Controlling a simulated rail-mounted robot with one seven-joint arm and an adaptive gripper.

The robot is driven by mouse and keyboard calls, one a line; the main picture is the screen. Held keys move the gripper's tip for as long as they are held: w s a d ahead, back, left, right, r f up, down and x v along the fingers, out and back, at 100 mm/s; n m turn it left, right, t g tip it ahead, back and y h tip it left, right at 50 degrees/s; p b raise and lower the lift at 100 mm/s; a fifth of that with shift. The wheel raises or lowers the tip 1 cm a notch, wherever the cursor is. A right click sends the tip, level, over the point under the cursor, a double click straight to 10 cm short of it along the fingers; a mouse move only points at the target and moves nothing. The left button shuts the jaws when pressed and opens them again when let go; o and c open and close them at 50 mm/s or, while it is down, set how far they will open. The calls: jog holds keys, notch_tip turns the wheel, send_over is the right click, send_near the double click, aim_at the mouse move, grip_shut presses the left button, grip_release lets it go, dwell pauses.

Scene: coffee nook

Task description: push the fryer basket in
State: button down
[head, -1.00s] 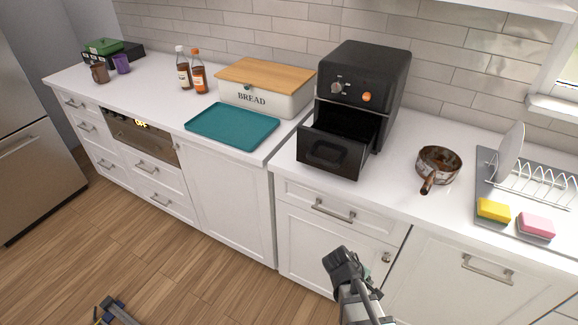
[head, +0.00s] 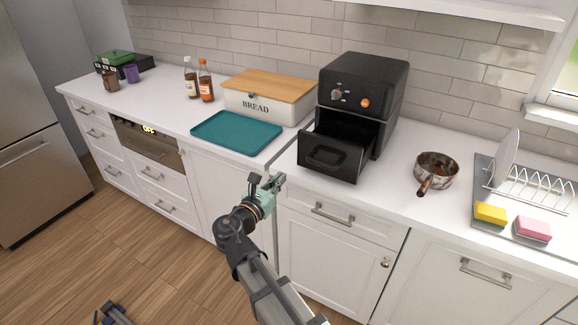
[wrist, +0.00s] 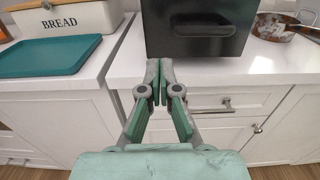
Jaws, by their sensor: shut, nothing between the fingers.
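The black air fryer (head: 362,88) stands on the counter against the tiled wall. Its basket (head: 333,157) is pulled out toward the front, with its open top showing. In the wrist view the basket front (wrist: 200,28) is at the top, just beyond the fingers. My gripper (head: 272,183) is in front of the counter edge, below and left of the basket, and apart from it. In the wrist view its fingers (wrist: 160,80) are shut together with nothing between them.
A teal tray (head: 236,132) and a bread box (head: 262,104) are left of the fryer. A brown pot (head: 436,170), a dish rack (head: 530,187) and sponges (head: 490,212) are to the right. Counter between fryer and pot is clear.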

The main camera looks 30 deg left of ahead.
aim_at(305, 151)
jog(key=w+p, duration=0.3)
jog(key=w, duration=0.9)
jog(key=shift+w+d, duration=0.15)
jog(key=shift+d, duration=0.05)
jog(key=shift+w+p, duration=0.35)
jog(key=shift+w, duration=0.35)
